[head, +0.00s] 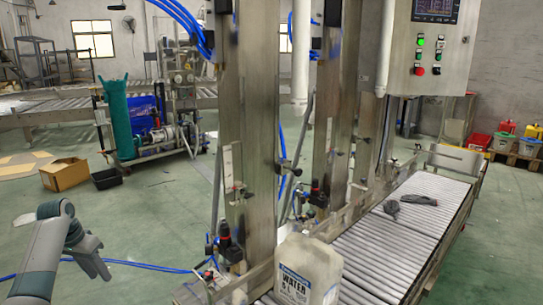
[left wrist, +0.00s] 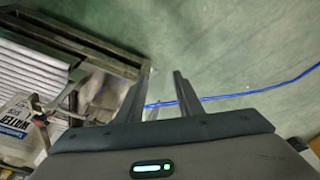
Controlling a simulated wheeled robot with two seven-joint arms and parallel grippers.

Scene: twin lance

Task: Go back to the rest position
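My left gripper (head: 97,262) is at the lower left of the head view, held out over the green floor, away from the conveyor. In the left wrist view its two dark fingers (left wrist: 162,72) stand apart with nothing between them, only floor behind. My right gripper shows in neither view. A white water jug (head: 308,270) with a blue and white label stands upright at the near end of the roller conveyor (head: 400,245). The jug also shows at the left edge of the left wrist view (left wrist: 14,122), apart from the gripper.
Steel posts (head: 248,130) and a control box (head: 433,45) rise beside the conveyor. A dark tool (head: 412,201) lies on the rollers. A blue hose (head: 140,264) runs along the floor near my left gripper. A cardboard box (head: 64,175) stands further back. Floor at left is mostly clear.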

